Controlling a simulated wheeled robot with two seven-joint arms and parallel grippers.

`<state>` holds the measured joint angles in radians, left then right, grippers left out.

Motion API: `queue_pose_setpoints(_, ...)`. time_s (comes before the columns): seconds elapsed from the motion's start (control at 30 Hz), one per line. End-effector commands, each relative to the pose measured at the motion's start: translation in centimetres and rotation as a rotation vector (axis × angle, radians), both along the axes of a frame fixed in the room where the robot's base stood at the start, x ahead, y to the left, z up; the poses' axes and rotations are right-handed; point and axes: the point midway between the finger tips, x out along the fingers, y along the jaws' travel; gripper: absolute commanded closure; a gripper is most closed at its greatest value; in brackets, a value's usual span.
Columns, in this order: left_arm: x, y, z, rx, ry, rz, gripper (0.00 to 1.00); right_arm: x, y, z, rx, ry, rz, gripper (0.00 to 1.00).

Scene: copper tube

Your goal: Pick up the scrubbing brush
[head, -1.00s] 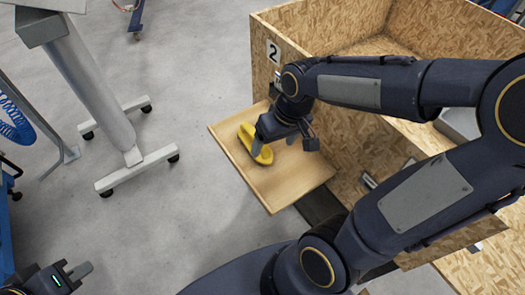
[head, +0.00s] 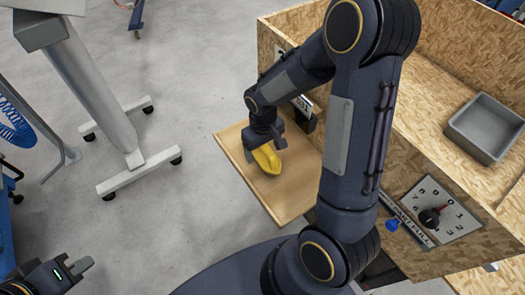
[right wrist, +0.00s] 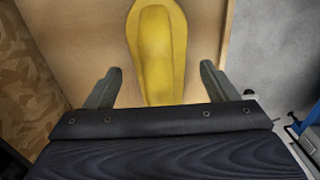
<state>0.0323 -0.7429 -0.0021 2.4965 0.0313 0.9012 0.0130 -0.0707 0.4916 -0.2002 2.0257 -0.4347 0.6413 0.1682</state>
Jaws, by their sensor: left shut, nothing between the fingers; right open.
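The yellow scrubbing brush (head: 268,160) lies on a light wooden board (head: 284,204) that juts out from the front of a chipboard box. My right gripper (head: 264,143) is open and pointing down over the brush, partly hiding it in the head view. In the right wrist view the brush (right wrist: 158,45) runs lengthwise between the two spread fingers of my right gripper (right wrist: 160,78), with a gap on each side. Its near end is hidden by the gripper's body. My left gripper (head: 76,268) is shut and empty at the lower left, far from the brush.
The chipboard box (head: 430,150) stands right of the board, with a grey bin (head: 486,128) on it and a dial panel (head: 432,210) on its side. A white wheeled stand (head: 137,160) is on the left. The floor between stand and board is clear.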

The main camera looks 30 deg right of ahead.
Motion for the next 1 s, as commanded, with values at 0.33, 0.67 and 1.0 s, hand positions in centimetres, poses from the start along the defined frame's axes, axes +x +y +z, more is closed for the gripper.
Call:
queue_pose_setpoints(0.33, 0.0, 0.0, -0.02, 0.0, 0.0, 0.0, 1.0, -0.05, -0.02, -0.94, 0.0, 0.0, 0.0, 0.22)
queue_pose_setpoints(0.67, 0.0, 0.0, -0.02, 0.0, 0.0, 0.0, 1.0, -0.04, -0.01, -0.92, 0.0, 0.0, 0.0, 0.65)
queue_pose_setpoints(1.0, 0.0, 0.0, 0.0, 0.0, 0.0, 0.0, 1.0, 0.0, 0.0, -0.73, 0.001, -0.002, 0.0, 0.72)
